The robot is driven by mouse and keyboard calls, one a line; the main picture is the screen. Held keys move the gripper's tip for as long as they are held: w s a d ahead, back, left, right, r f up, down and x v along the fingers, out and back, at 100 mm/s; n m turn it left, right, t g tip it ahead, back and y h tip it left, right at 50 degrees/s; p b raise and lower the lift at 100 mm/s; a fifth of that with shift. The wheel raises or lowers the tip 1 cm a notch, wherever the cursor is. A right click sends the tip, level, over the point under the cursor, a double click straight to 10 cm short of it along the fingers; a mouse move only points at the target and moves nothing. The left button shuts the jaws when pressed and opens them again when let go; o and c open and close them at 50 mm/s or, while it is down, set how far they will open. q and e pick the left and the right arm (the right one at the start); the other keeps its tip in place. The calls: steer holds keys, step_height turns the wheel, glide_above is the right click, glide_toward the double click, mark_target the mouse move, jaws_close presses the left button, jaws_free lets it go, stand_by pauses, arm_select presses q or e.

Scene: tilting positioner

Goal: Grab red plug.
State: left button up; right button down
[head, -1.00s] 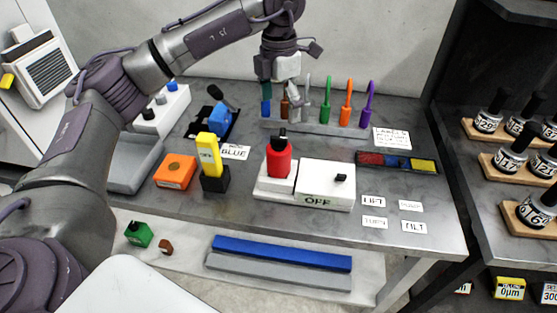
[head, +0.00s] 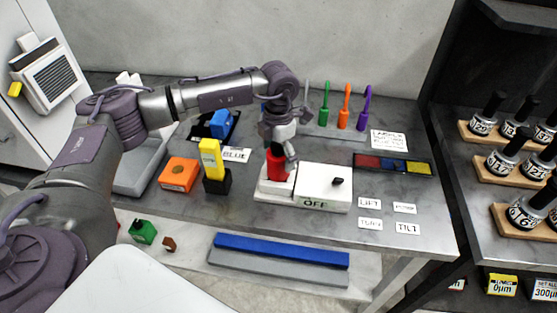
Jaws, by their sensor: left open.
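The red plug (head: 276,167) stands upright in the left part of the white box (head: 322,187), whose front is marked OFF. My left gripper (head: 279,150) is over the plug, pointing down, with its fingers at the plug's top. The gripper hides the plug's black top and part of its red body. The jaws are open; whether a finger touches the plug cannot be told. My right gripper is not in the view.
A yellow block on a black base (head: 212,165) and an orange box (head: 178,174) stand to the left. Upright coloured tools (head: 344,107) stand in a rack behind. A tray with red, blue and yellow parts (head: 393,164) lies to the right, with small labels in front of it.

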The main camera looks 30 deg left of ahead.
arm_select(q)
steer(key=shift+f, duration=0.2)
steer(key=c, duration=1.3)
steer(key=shift+c, duration=0.7)
steer(key=shift+r, duration=0.15)
